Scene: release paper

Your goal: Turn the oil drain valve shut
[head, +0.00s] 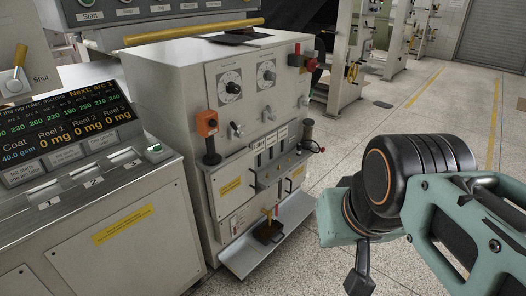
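My gripper (359,278) hangs to the right of the valve, in the near foreground and apart from the cabinet. Only a dark part of it shows below my arm. Its fingertips cannot be made out clearly, and I see nothing held.
A console (100,175) with a screen stands at the left. Open speckled floor (420,105) lies to the right.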

